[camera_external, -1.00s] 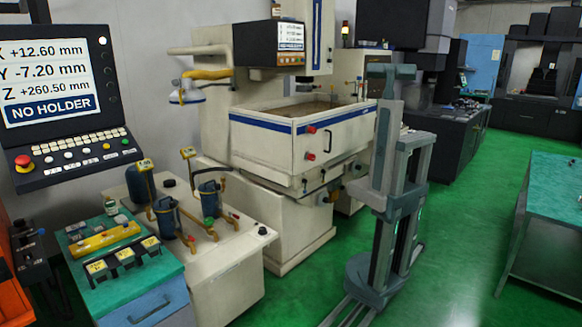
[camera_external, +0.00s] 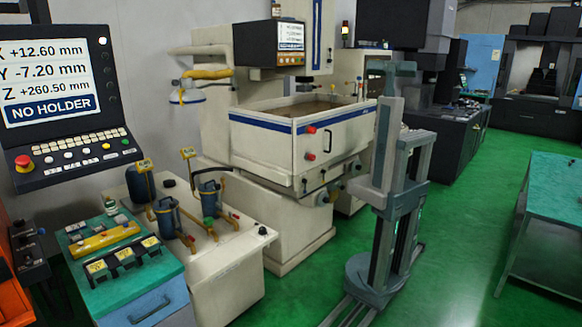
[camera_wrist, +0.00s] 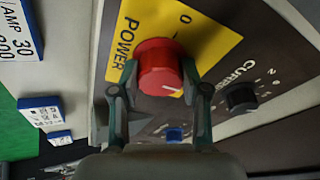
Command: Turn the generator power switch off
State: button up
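The power switch is a round red knob (camera_wrist: 160,72) with a white pointer line, on a yellow plate (camera_wrist: 205,38) marked POWER and 0. The pointer line faces the lower right of the wrist view, away from the 0 mark. My gripper (camera_wrist: 159,75) has one finger on each side of the knob, and both fingertips appear to touch it. In the external view my gripper and the switch panel are hidden behind or beyond my grey column.
A dark current knob (camera_wrist: 241,97) sits close to the right of my fingers, and a small blue part (camera_wrist: 174,134) is below. White labels (camera_wrist: 42,110) show at left. A control screen (camera_external: 50,80) reads NO HOLDER. Green floor (camera_external: 460,240) is clear right of my column.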

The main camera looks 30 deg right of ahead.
jog(key=shift+c, duration=1.3)
jog(key=shift+f+b, duration=0.15)
jog(key=shift+b, duration=0.15)
jog(key=n+b, duration=0.3)
jog(key=shift+f+n+t+y, duration=0.15)
jog(key=shift+n+t+y, duration=0.15)
jog(key=shift+t, duration=0.1)
jog(key=n+y+b, duration=0.1)
jog(key=n+b, duration=0.2)
jog(key=n, duration=0.1)
jog(key=shift+n+b, duration=0.4)
jog(key=n+y+b, duration=0.1)
jog(key=n+b, duration=0.2)
jog(key=n, duration=0.2)
jog(key=shift+n+b, duration=0.3)
jog(key=shift+b, duration=0.05)
jog(key=shift+n+y+b, duration=0.6)
jog(key=shift+n+b, duration=0.65)
jog(key=shift+n, duration=1.05)
